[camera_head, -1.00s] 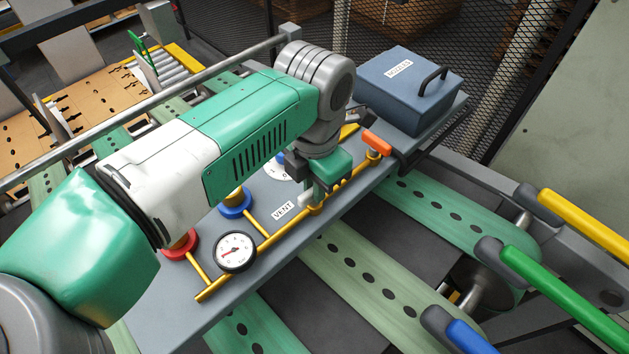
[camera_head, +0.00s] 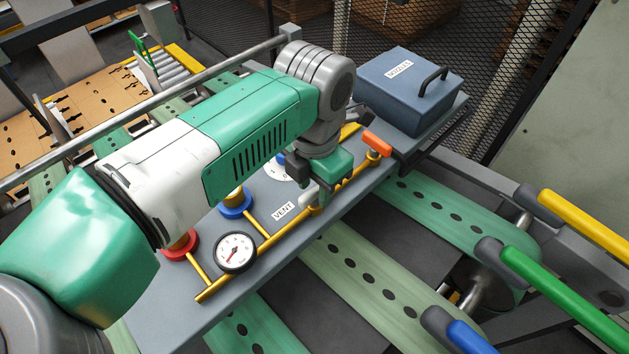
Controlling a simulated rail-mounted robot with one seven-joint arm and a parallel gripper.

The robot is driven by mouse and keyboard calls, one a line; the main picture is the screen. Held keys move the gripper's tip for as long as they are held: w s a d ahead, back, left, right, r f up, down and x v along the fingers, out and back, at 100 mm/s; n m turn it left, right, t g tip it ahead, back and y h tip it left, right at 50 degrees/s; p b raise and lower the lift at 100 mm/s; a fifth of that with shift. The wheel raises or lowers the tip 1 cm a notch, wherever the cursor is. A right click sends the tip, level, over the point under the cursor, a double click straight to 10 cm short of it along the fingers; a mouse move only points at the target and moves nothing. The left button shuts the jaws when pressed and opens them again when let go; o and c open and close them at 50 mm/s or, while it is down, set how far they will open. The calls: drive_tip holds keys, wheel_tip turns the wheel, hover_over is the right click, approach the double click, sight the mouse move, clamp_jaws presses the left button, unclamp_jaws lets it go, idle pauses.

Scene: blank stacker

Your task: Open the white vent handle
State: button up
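The white vent handle (camera_head: 308,197) is partly in view below my gripper, on the yellow pipe just right of the VENT label (camera_head: 284,211). Its visible part slants down to the left, and its upper end is hidden by the gripper. My gripper (camera_head: 318,191) is low over the panel, with dark fingers right at the handle. I cannot tell from this angle whether the fingers touch it or are closed around it.
An orange handle (camera_head: 377,143) stands close to the right on the same pipe. A gauge (camera_head: 235,252), a blue fitting (camera_head: 235,204) and a red fitting (camera_head: 180,245) are at left. A blue lidded box (camera_head: 408,90) stands behind right.

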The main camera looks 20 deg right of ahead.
sight(314, 188)
wheel_tip(314, 188, up, 8)
drive_tip(key=shift+f, duration=0.1)
idle(0.4)
